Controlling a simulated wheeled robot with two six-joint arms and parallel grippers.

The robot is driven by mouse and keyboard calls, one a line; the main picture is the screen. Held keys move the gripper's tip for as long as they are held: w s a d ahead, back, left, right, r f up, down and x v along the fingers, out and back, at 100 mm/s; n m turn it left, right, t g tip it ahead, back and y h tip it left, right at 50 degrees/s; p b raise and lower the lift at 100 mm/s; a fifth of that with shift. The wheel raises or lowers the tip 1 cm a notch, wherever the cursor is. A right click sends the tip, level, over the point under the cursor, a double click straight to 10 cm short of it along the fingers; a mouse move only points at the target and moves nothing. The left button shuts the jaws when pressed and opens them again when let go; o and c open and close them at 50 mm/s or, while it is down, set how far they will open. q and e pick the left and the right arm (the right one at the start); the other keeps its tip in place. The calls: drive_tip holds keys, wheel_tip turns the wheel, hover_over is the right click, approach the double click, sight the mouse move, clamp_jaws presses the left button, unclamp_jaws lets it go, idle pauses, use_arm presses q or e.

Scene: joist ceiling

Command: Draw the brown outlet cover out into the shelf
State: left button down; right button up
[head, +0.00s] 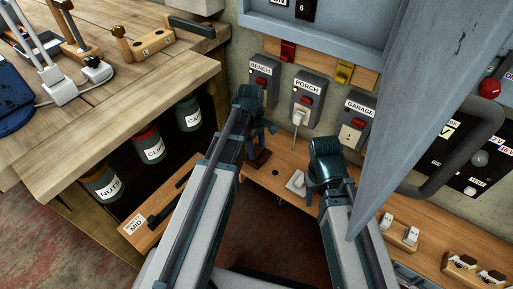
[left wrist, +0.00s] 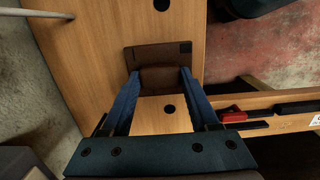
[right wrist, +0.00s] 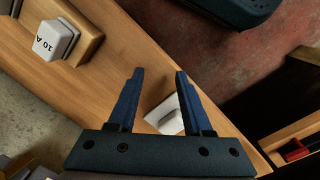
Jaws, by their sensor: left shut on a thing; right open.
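The brown outlet cover (left wrist: 158,52) is a dark brown piece with a flat back plate, on or just above the wooden shelf (left wrist: 80,45). My left gripper (left wrist: 159,76) is shut on its near part, one blue finger on each side. In the head view the cover (head: 258,159) shows below my left gripper (head: 257,137), near the shelf's left end. My right gripper (right wrist: 159,74) is open and empty above the same shelf. A white plug-like piece (right wrist: 165,114) lies on the shelf beyond its fingers; it also shows in the head view (head: 296,182).
Grey boxes labelled BENCH (head: 263,79), PORCH (head: 308,92) and GARAGE (head: 357,116) hang above the shelf. A white plug sits in the PORCH box. A blue-grey cabinet door (head: 430,95) hangs close to my right arm. A workbench (head: 130,130) stands at left.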

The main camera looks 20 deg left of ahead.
use_arm(q)
drive_tip(key=shift+f+b, duration=0.8)
drive_tip(key=shift+b, duration=0.05)
use_arm(e)
drive_tip(key=shift+f, duration=0.85)
use_arm(q)
drive_tip(key=shift+f, duration=0.2)
use_arm(e)
drive_tip(key=shift+f, duration=0.2)
use_arm(q)
drive_tip(key=shift+c, duration=0.3)
unclamp_jaws()
drive_tip(key=shift+r, duration=0.2)
use_arm(e)
drive_tip(key=shift+r, duration=0.2)
use_arm(q)
wheel_tip(320, 180, up, 14)
drive_tip(key=a+p, duration=0.1)
drive_tip(key=p, duration=1.2)
drive_tip(key=shift+w+f, duration=0.2)
drive_tip(key=shift+f, duration=0.05)
use_arm(e)
wheel_tip(320, 180, up, 14)
drive_tip(key=shift+f, duration=0.25)
use_arm(q)
drive_tip(key=shift+a, duration=0.1)
